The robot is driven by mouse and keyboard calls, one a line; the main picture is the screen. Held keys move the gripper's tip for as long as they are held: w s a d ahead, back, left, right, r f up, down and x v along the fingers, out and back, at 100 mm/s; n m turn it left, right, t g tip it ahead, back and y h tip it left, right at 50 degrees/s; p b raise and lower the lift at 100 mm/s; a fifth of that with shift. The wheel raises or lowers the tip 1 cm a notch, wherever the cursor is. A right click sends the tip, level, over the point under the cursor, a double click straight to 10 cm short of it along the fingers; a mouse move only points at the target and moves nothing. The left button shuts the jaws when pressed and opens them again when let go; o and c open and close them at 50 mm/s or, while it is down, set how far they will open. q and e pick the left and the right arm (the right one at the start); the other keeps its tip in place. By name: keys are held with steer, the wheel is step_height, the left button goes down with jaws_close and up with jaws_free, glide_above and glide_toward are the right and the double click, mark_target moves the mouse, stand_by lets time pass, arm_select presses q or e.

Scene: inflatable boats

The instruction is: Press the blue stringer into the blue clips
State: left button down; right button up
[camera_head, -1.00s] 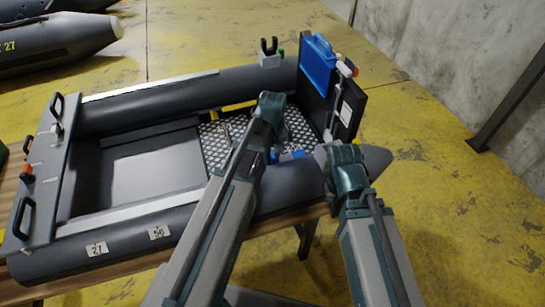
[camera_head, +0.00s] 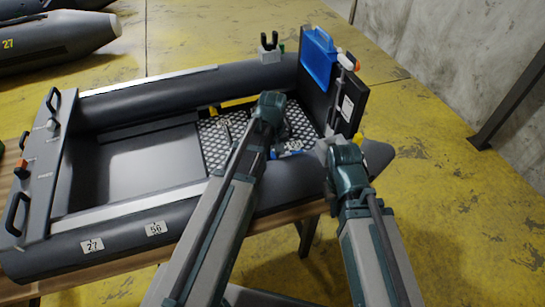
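Small blue parts (camera_head: 287,153) show at the near edge of the perforated floor panel (camera_head: 300,125), inside the grey inflatable boat (camera_head: 180,212). They are partly covered by my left arm, and I cannot tell which is stringer and which is clip. My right gripper (camera_head: 323,150) is at the boat's near right side, just right of the blue parts and in front of the black transom; its fingers are too small and covered to read. My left arm reaches over the near tube above the floor panel; its gripper is mostly hidden behind its own wrist.
A yellow strip (camera_head: 237,102) lies along the far edge of the floor panel. The black transom (camera_head: 338,110) carries a blue pad (camera_head: 318,57). A black fork-shaped holder (camera_head: 268,42) stands on the far tube. The boat rests on a wooden table (camera_head: 110,268).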

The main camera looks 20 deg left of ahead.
mark_target(273, 155)
arm_select(q)
steer(key=shift+f, duration=0.3)
stand_by(0.5)
steer(key=c, duration=0.7)
jaws_free()
steer(key=shift+r, duration=0.15)
step_height(273, 155, up, 14)
steer(key=p, duration=1.3)
steer(key=shift+f, duration=0.25)
